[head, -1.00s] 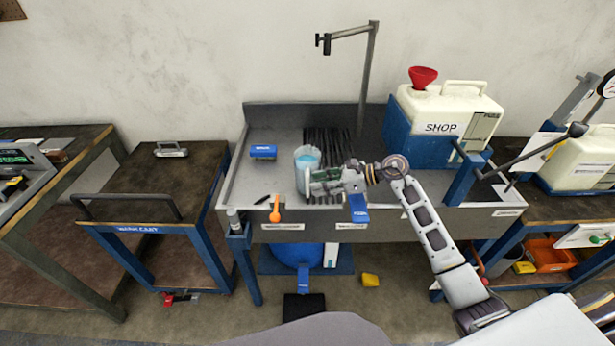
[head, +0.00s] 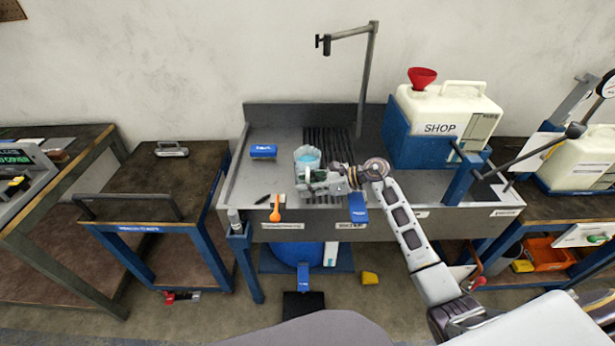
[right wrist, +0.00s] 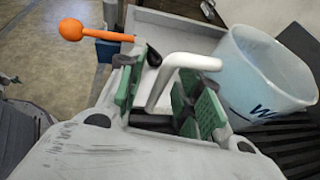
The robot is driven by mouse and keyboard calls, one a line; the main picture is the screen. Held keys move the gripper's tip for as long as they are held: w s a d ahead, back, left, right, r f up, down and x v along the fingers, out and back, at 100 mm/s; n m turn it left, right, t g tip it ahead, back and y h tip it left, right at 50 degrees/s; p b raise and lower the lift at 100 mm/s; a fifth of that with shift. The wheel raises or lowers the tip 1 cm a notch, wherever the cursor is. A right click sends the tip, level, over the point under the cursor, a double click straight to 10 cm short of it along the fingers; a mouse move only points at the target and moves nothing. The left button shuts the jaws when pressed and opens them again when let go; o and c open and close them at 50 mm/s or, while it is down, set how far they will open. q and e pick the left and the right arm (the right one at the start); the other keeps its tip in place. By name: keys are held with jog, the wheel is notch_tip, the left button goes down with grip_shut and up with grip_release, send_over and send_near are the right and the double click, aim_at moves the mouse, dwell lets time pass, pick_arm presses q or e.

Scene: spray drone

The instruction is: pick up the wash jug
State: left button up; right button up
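My right gripper (head: 308,181) is at the near side of the jug. In the wrist view its green-padded fingers (right wrist: 165,88) are apart, one on each side of the handle, with gaps showing. It covers the lower part of the jug in the head view. My left gripper is out of view.
An orange-ended tool (head: 275,208) lies at the tray's front edge. A cream SHOP container (head: 447,115) with a red funnel stands at right. A metal post (head: 369,80) rises behind the grate.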

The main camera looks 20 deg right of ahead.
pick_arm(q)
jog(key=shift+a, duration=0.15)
pick_arm(e)
jog(key=shift+c, duration=0.5)
grip_shut()
jog(key=shift+w+r, duration=0.1)
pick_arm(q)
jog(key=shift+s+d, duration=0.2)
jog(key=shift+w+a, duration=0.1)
